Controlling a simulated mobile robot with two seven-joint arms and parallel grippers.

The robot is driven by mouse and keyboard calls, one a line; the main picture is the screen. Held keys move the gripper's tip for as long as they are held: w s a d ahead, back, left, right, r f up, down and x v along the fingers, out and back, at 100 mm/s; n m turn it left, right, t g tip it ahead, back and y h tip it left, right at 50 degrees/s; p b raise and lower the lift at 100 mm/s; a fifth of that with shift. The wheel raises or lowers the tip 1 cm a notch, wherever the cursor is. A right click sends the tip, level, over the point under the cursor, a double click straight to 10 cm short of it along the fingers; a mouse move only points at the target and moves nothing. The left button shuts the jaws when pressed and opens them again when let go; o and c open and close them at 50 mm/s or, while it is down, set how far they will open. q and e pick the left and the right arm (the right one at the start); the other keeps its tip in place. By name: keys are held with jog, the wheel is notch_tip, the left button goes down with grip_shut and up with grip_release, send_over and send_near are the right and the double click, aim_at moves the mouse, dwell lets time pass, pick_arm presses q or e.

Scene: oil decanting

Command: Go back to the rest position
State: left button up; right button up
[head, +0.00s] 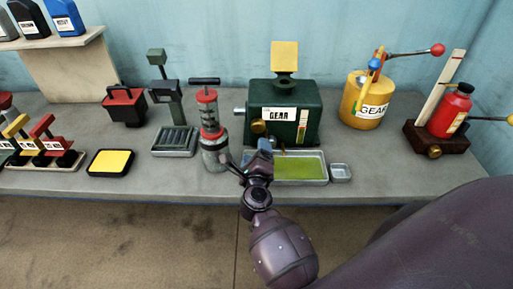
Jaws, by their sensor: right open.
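My right gripper (249,162) is open over the front of the bench, with its arm coming in from the lower right. I see nothing held between its fingers. One finger is close to the lower body of a grey hand pump (214,158) with a red collar and black T-handle; I cannot tell whether they touch. The other finger is in front of the left end of a shallow metal tray (301,168) holding yellow-green liquid. The pump stands upright on the bench. My left gripper is not in view.
A green box (310,131) labelled GEAR stands behind the tray. A small dish (341,173), a yellow GEAR can (353,94) and a red bottle (447,112) are to the right. A yellow pad (110,162) and a scale (174,141) are left. Open floor lies before the grey bench (385,172).

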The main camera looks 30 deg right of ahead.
dwell(0.5)
jog(key=shift+w+a+n, duration=0.1)
jog(key=shift+a+n, duration=0.05)
jog(key=shift+n, duration=0.15)
jog(key=s+a+r+n+t+y, duration=0.1)
jog(key=a+n+t+y, duration=0.3)
jog(key=n, duration=0.6)
jog(key=a+r+n+y, duration=0.1)
jog(key=a+n+y, duration=0.1)
jog(key=n+y, duration=0.5)
jog(key=s+d+f+n+g+h, duration=0.1)
jog(key=s+d+f+n+g, duration=0.2)
jog(key=s+f+n, duration=0.4)
jog(key=s+d+f+n+g+h, duration=0.1)
jog(key=s+d+f+n+g, duration=0.2)
jog(key=s+f+n, duration=0.4)
jog(key=s+f+g, duration=0.1)
jog(key=s, duration=0.6)
jog(key=shift+f+g, duration=0.15)
jog(key=shift+g, duration=0.25)
